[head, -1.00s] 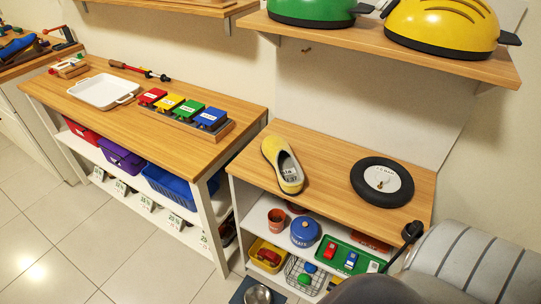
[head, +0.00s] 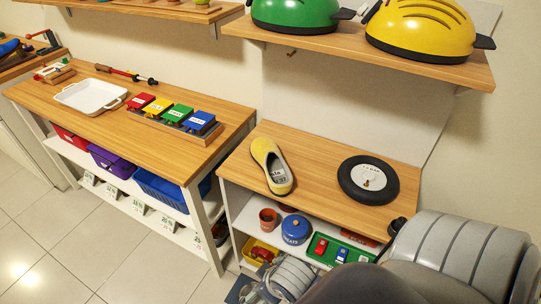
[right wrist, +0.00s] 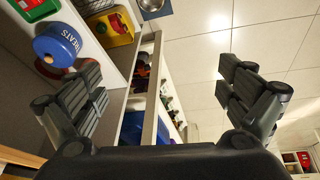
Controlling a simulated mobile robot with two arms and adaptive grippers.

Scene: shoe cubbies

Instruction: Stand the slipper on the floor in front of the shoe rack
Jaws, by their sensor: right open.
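A yellow slipper (head: 262,151) with a grey inside lies on the wooden top of a low white shelf unit (head: 320,148), its opening facing up. Nothing holds it. My right gripper (right wrist: 165,88) is open and empty in the right wrist view, its fingers wide apart in front of the low shelves. The slipper is not seen in that view. In the head view my right arm reaches in at the bottom right, below the slipper, and its fingertips cannot be made out. My left gripper is not in view. I cannot tell which piece is the shoe rack.
A black round object (head: 389,195) lies right of the slipper. The shelves below hold a blue pot (head: 296,229), a red pot (head: 269,218) and a green tray (head: 318,240). A longer bench (head: 60,97) stands left. Tiled floor (head: 120,265) is clear at lower left.

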